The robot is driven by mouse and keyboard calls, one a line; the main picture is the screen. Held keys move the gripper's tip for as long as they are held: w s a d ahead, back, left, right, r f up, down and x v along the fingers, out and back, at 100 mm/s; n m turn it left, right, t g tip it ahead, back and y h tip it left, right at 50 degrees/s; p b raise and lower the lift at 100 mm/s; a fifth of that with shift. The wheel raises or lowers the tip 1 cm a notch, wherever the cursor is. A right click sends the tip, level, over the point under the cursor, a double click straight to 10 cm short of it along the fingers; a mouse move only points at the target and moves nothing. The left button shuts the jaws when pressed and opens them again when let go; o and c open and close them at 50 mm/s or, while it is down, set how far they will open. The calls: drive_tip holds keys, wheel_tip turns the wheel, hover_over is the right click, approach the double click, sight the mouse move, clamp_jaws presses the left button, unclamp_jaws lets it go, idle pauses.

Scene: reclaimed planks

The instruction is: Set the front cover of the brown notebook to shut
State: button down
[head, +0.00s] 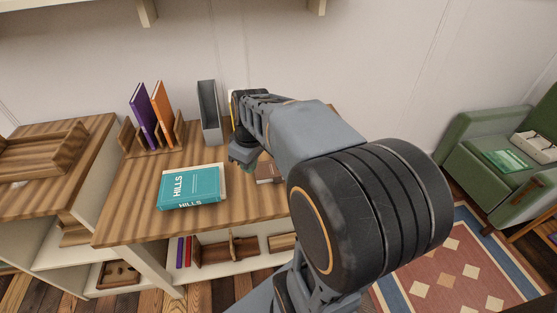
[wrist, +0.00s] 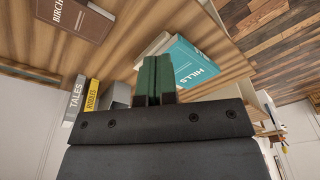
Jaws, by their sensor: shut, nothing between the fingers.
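A brown book (head: 268,171) lies on the wooden desk top in the head view, partly hidden behind my arm. In the wrist view a brown book lettered BIRCH (wrist: 92,24) lies at the top left, cut off by the picture edge. It is the only brown book I see, and I cannot tell how its front cover stands. My gripper (head: 247,168) points down over the desk, just left of the brown book and apart from it. In the wrist view its green fingertips (wrist: 156,72) are together with nothing between them.
A teal book lettered HILLS (head: 190,187) lies on the desk left of my gripper. Purple (head: 143,116) and orange (head: 162,115) books stand in a wooden rack. A grey file holder (head: 209,112) stands behind. Grey TALES (wrist: 76,100) and yellow FABLES (wrist: 92,95) books show in the wrist view.

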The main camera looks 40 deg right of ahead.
drive_tip(key=w+d+n+y, duration=0.1)
drive_tip(key=w+d+n, duration=0.3)
drive_tip(key=d, duration=0.5)
drive_tip(key=n+y, duration=0.2)
drive_tip(key=n, duration=0.2)
approach(275, 181)
drive_tip(key=f, duration=0.1)
drive_tip(key=w+a+f, duration=0.1)
drive_tip(key=f, duration=0.1)
drive_tip(key=shift+w+a+g+b, duration=0.15)
drive_tip(key=shift+a+g+b, duration=0.15)
drive_tip(key=shift+g, duration=0.1)
drive_tip(key=shift+f, duration=0.55)
